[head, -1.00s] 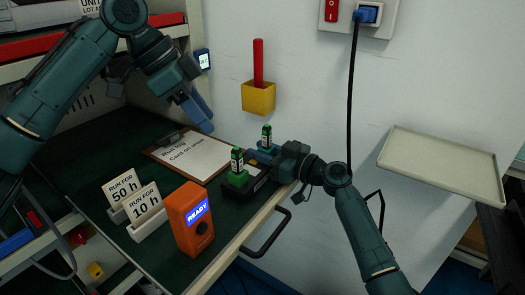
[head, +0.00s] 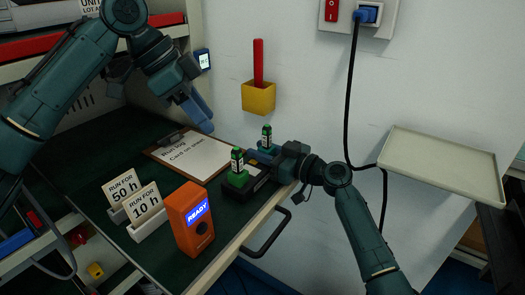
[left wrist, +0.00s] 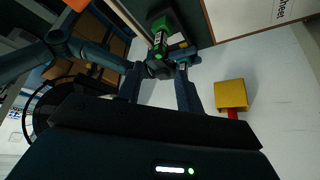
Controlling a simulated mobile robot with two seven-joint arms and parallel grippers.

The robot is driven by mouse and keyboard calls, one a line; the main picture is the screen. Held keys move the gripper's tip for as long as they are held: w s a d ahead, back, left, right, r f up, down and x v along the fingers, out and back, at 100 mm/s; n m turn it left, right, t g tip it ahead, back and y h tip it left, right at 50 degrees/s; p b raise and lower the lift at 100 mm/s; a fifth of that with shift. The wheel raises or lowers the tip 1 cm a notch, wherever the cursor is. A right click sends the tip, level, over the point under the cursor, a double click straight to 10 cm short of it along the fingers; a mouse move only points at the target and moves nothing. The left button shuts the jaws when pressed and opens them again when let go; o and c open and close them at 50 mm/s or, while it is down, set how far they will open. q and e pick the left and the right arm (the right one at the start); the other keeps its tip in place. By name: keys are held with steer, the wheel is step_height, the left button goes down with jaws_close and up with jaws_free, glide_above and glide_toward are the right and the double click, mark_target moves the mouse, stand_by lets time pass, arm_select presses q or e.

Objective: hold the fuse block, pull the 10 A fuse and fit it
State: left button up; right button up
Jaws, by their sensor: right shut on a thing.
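The dark fuse block (head: 238,190) sits at the right edge of the green bench top. Two green fuses with pale labels stand upright on it, a near one (head: 237,160) and a far one (head: 267,138). Their ratings are too small to read. My right gripper (head: 268,157) is shut on the block from the right; its fingers are partly hidden. My left gripper (head: 203,122) hangs above the clipboard, left of and apart from the fuses. In the left wrist view its two fingers (left wrist: 160,88) are apart and empty, with a green fuse (left wrist: 160,42) beyond them.
A clipboard (head: 190,157) lies behind the block. An orange READY device (head: 190,218) and two run-time cards (head: 133,198) stand at the front left. A yellow wall holder (head: 258,97) holds a red stick. A black cable (head: 349,110) hangs near my right arm; a tray (head: 443,165) is further right.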

arm_select(q)
steer(key=shift+o, duration=0.7)
steer(key=n+t+y, duration=0.3)
steer(key=n+y, duration=0.3)
steer(key=n, duration=1.2)
glide_toward(237, 150)
steer(key=f, duration=0.1)
steer(key=x, duration=1.2)
steer(key=shift+w+a+r, duration=0.1)
steer(key=shift+w+a, duration=0.05)
steer(key=shift+w, duration=0.1)
steer(key=shift+c, duration=0.5)
jaws_close()
